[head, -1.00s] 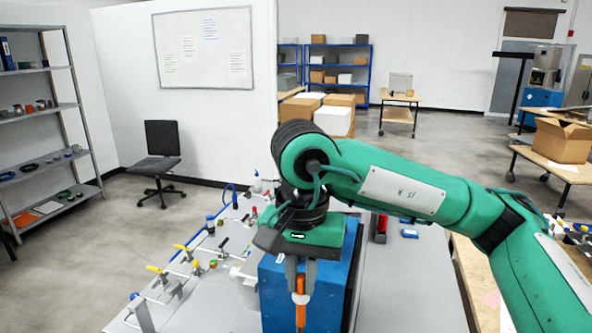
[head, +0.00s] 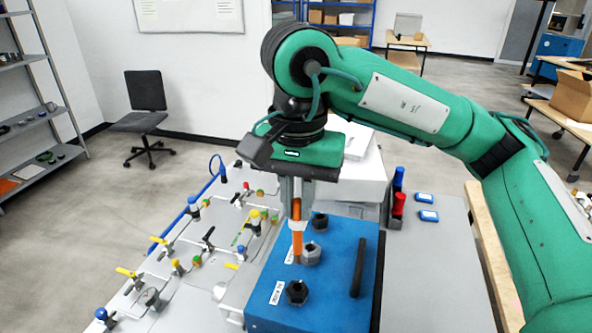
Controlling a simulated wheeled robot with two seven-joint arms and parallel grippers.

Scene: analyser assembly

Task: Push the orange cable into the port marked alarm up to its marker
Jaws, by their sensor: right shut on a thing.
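My right gripper (head: 296,195) points straight down and is shut on the orange cable (head: 297,244). The cable hangs upright, with a pale ring-like marker (head: 298,225) around it just below the fingers. Its lower end is over the blue box (head: 336,272), close to the left side of a grey port (head: 312,254); I cannot tell whether it touches or enters it. A black port (head: 297,292) is nearer and another black port (head: 319,221) farther back. Small white labels (head: 277,293) stand left of the ports; their text is too small to read surely. My left gripper is out of view.
A black bar handle (head: 358,267) stands on the box's right side. Left of the box are pipes with several valves, including a yellow-handled one (head: 130,274). Red (head: 398,205) and blue (head: 398,178) cylinders stand behind right.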

